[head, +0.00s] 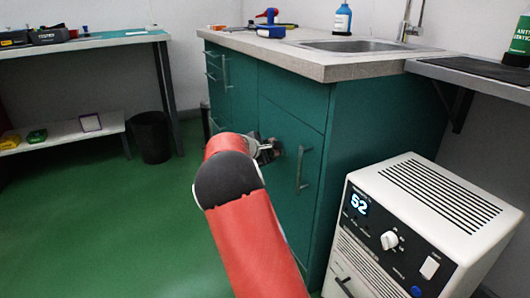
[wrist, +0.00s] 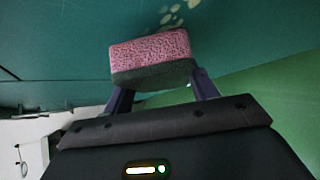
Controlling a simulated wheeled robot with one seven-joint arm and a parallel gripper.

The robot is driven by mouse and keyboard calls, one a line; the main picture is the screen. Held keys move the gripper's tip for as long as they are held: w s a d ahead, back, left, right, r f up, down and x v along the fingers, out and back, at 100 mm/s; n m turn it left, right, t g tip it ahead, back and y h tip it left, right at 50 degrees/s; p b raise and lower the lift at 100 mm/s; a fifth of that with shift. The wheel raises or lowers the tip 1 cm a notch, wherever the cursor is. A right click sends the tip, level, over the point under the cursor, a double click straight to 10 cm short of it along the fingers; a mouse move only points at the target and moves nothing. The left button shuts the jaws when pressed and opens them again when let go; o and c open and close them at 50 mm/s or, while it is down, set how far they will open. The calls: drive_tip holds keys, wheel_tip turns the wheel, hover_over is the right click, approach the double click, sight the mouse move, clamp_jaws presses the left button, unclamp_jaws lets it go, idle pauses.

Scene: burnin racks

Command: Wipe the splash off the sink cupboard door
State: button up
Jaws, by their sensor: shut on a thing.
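My gripper (wrist: 160,84) is shut on a sponge (wrist: 150,52), which has a pink speckled face and a dark grey side. The sponge is close to the teal cupboard door (wrist: 60,35); I cannot tell whether it touches. Pale splash spots (wrist: 172,18) show on the door just beyond the sponge's upper edge, and a paler smear shows beside its right side. In the head view my gripper (head: 268,150) is at the front of the sink cupboard door (head: 285,120), left of its vertical handle (head: 301,168). My arm hides part of the door, and the sponge is not clear there.
The counter (head: 330,62) with a steel sink (head: 365,46) overhangs the cupboard. A white cabinet unit (head: 400,225) reading 52 stands close at the right. A black bin (head: 151,137) and a bench (head: 90,42) stand at the left. The green floor (head: 110,220) at left is clear.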

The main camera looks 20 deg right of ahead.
sight(272, 155)
drive_tip(key=shift+d, duration=0.9)
drive_tip(key=shift+s+f+b, duration=0.15)
drive_tip(key=shift+s+b, duration=0.55)
drive_tip(key=shift+b, duration=0.05)
drive_tip(key=shift+s+b, duration=0.8)
drive_tip(key=shift+s, duration=0.3)
drive_tip(key=shift+s+d+b, duration=0.15)
drive_tip(key=shift+s+b, duration=0.55)
drive_tip(key=shift+b, duration=0.05)
drive_tip(key=shift+s+d, duration=0.1)
drive_tip(key=shift+s, duration=1.05)
drive_tip(key=shift+r, duration=0.2)
